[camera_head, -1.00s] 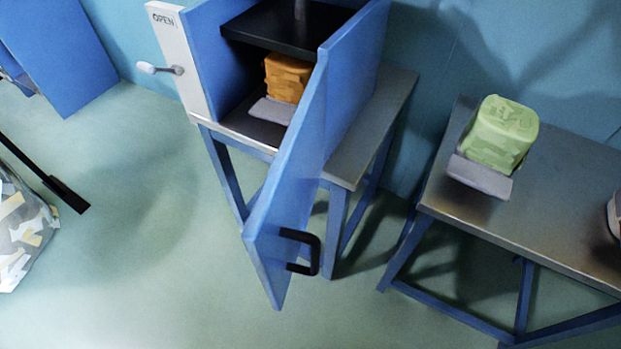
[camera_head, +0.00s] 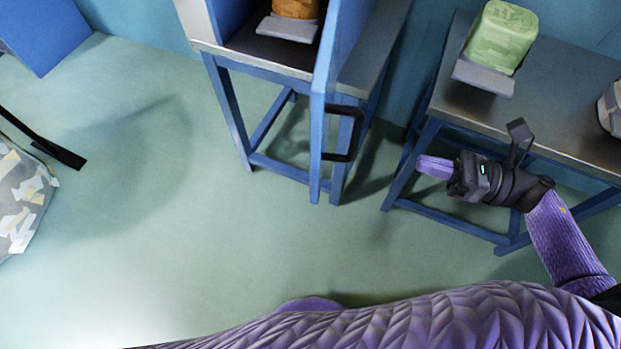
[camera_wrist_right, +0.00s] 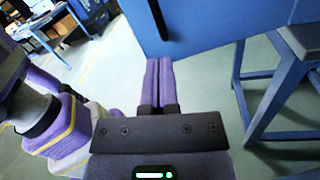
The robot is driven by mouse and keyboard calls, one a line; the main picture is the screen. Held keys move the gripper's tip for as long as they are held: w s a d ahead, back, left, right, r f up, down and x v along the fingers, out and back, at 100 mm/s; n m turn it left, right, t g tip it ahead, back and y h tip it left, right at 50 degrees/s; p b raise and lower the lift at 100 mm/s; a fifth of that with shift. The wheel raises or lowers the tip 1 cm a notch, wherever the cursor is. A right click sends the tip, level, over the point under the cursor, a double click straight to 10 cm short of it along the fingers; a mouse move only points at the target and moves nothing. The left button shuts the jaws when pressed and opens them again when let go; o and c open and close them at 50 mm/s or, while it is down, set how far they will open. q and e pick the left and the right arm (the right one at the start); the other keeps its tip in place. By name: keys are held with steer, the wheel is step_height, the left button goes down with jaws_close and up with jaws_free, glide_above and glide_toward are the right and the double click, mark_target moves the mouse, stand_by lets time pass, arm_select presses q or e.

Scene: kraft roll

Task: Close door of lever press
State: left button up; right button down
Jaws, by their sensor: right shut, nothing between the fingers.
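The blue press door (camera_head: 319,130) hangs open toward me, seen nearly edge-on in the head view. Its black handle (camera_head: 350,133) is on its right face. The lever press (camera_head: 365,40) stands on a metal stand at the top, with an orange block (camera_head: 297,8) inside, partly cut off. My right gripper (camera_head: 433,166) is shut and empty, to the right of the handle and apart from it. In the right wrist view its purple fingers (camera_wrist_right: 160,82) are together, with the blue door (camera_wrist_right: 210,28) and part of the black handle (camera_wrist_right: 158,18) ahead. My left gripper is not in view.
A metal table (camera_head: 560,110) with blue legs stands at the right, close to my right arm. A patterned bag or bale (camera_head: 22,195) and a dark bar lie at the left. The middle floor is clear.

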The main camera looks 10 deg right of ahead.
steer(key=w+a+n+g, duration=0.1)
steer(key=a, duration=0.3)
steer(key=w+a+n, duration=0.1)
steer(key=a, duration=0.4)
steer(key=w+a+r+n+g+p, duration=0.1)
steer(key=a, duration=0.3)
steer(key=shift+a+r+n+g+y, duration=0.1)
steer(key=shift+a+n+g+y, duration=0.05)
steer(key=shift+n+g+y, duration=0.2)
steer(key=shift+w+a, duration=0.15)
steer(key=shift+a, duration=0.15)
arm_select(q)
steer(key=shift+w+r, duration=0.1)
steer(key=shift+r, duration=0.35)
